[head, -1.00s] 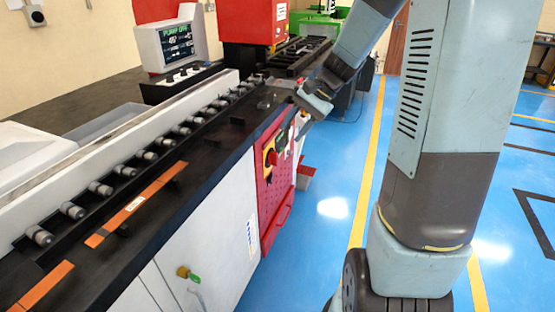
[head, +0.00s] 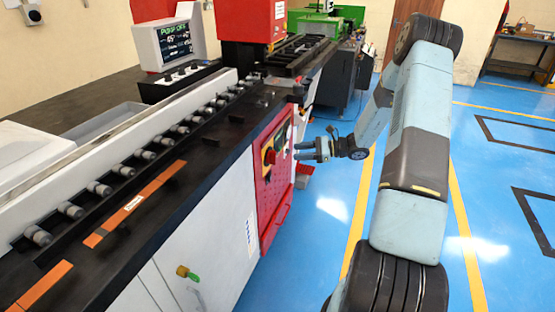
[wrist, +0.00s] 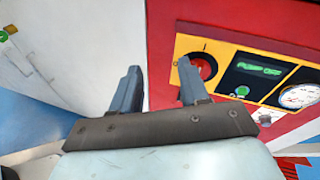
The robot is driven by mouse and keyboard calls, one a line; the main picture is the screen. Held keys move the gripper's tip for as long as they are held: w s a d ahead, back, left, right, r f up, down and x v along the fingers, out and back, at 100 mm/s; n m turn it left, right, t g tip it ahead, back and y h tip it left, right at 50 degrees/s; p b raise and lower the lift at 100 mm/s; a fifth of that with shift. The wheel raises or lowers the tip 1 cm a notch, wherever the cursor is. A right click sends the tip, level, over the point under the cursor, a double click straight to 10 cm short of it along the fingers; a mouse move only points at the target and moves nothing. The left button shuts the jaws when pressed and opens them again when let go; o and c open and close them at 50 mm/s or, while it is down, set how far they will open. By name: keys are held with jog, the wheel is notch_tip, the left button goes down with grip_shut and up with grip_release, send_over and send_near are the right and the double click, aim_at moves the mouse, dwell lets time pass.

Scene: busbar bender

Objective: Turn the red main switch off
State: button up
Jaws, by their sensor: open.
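The red main switch (wrist: 203,67) is a round red knob on a yellow plate (wrist: 221,53) in the wrist view, beside a green-lit "PUMP OFF" display (wrist: 259,69) and a white gauge (wrist: 299,96). In the head view the switch (head: 270,156) sits near the top of the red panel (head: 272,195). My gripper (head: 305,150) is open and empty, to the right of the panel and apart from it. In the wrist view my gripper (wrist: 158,82) has two fingers; the right fingertip overlaps the knob's left edge. I cannot tell whether it touches.
The machine's black bed (head: 110,230) with rollers and orange strips lies left. Blue floor (head: 320,240) is free to the right of the panel.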

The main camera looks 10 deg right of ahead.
aim_at(276, 157)
jog(key=w+d+f+m+t, duration=0.3)
jog(key=d+f+m+t, duration=0.25)
jog(key=f, duration=0.35)
jog(key=shift+g, duration=0.25)
jog(key=x, duration=1.4)
jog(key=shift+s+f, duration=0.2)
jog(key=shift+f, duration=0.1)
jog(key=shift+c, duration=0.2)
